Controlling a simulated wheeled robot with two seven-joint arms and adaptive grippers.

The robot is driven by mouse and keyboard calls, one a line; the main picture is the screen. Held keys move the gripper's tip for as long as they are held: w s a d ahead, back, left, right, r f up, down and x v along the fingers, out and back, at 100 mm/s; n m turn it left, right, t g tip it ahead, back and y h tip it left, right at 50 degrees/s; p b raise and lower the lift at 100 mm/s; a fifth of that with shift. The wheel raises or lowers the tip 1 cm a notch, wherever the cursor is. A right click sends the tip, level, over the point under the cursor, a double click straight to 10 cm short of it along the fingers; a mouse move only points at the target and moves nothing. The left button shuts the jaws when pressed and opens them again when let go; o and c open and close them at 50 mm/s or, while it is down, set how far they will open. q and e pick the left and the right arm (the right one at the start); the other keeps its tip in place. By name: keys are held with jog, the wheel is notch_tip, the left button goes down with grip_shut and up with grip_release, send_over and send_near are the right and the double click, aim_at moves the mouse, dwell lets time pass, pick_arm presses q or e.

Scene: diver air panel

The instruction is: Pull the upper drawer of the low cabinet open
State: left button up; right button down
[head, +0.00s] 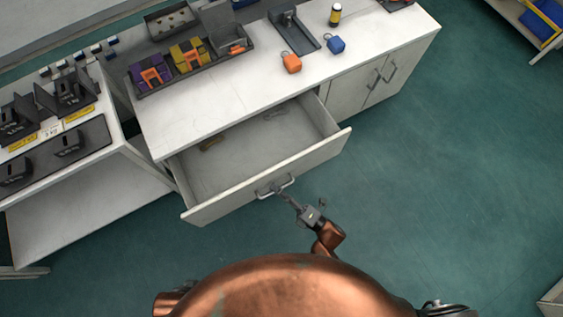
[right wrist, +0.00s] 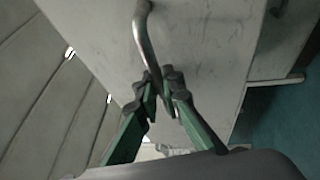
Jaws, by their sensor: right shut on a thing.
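The low cabinet (head: 212,110) stands ahead with a white top. Its upper drawer (head: 270,168) is pulled well out, and its inside shows in the head view. My left gripper is not visible.
A lower side bench (head: 95,185) stands at the left. Green floor (head: 430,190) is clear at the right.

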jog(key=shift+s+d, duration=0.1)
jog(key=shift+d, duration=0.05)
jog(key=c, duration=2.3)
grip_release()
jog(key=v, duration=1.2)
jog(key=shift+s+f, duration=0.1)
